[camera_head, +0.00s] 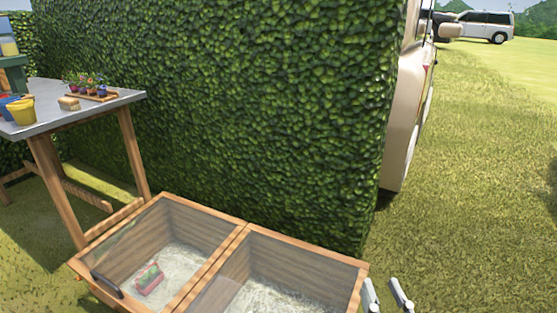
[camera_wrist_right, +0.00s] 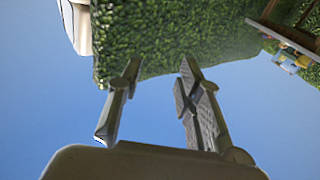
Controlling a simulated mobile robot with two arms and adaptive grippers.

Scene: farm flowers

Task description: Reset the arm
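My right gripper (camera_head: 386,293) shows at the bottom of the head view, just right of the wooden cold frame (camera_head: 243,228). Its two fingers are apart with nothing between them. In the right wrist view the same gripper (camera_wrist_right: 158,75) is open and empty, with hedge and sky behind its fingers. My left gripper is not in the head view.
A red and green object (camera_head: 149,279) lies in the cold frame's left compartment. A grey-topped table (camera_head: 60,116) at the left holds a yellow bucket (camera_head: 21,111) and potted flowers. A tall hedge (camera_head: 230,100) stands behind. Grass at the right is open; vehicles stand beyond.

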